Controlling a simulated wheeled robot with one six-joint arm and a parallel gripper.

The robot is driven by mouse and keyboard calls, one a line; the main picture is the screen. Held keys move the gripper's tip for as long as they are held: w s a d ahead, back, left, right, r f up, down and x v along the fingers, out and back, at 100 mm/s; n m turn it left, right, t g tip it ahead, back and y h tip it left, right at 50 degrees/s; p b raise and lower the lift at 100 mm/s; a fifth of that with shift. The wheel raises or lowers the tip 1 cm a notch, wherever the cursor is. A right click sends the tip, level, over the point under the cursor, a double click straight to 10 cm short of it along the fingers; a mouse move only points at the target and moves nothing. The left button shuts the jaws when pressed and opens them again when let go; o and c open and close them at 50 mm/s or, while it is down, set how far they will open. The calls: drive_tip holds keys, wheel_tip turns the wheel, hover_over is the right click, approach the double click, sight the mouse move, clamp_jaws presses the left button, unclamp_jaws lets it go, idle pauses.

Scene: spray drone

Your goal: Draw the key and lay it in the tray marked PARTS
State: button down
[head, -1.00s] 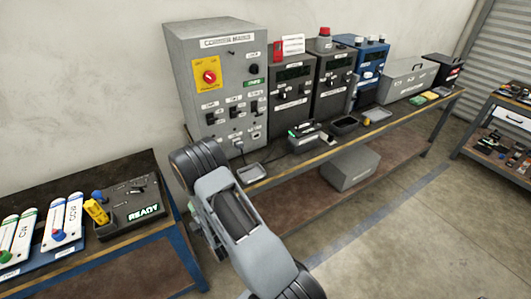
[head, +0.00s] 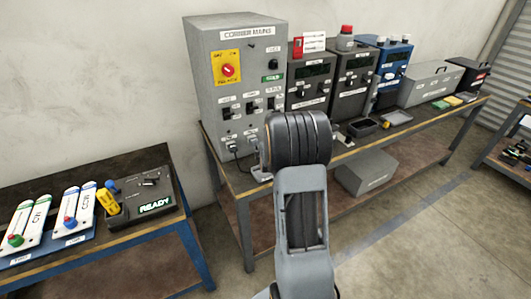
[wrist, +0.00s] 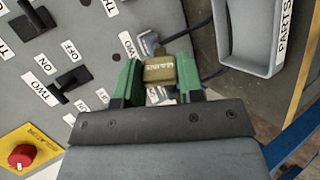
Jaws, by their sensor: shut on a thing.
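In the wrist view my gripper (wrist: 160,74) has its green fingers shut on the brass-coloured key (wrist: 159,69), whose dark lettering is too small to read surely. The key is held in front of the lower part of the grey control panel; whether it touches anything behind it is unclear. The grey tray marked PARTS (wrist: 281,68) lies to the right of my gripper in the wrist view, apart from it, and its visible floor is empty. In the head view my arm hides the gripper and the key.
A grey plug (wrist: 149,43) with a dark cable sits just behind the key. The CORRIER MAINS cabinet (head: 205,85) carries switches and a red rotary knob (head: 228,71). More instrument boxes stand right along the bench. A left bench (head: 95,252) holds a READY box (head: 150,184).

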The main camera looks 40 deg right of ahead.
drive_tip(key=shift+f+b, duration=1.85)
drive_tip(key=shift+f, duration=2)
drive_tip(key=c, duration=0.7)
unclamp_jaws()
drive_tip(key=shift+o, duration=0.2)
drive_tip(key=shift+a, duration=0.1)
drive_tip(key=shift+f, duration=0.1)
drive_tip(key=v, duration=1.4)
drive_tip(key=shift+b, duration=0.3)
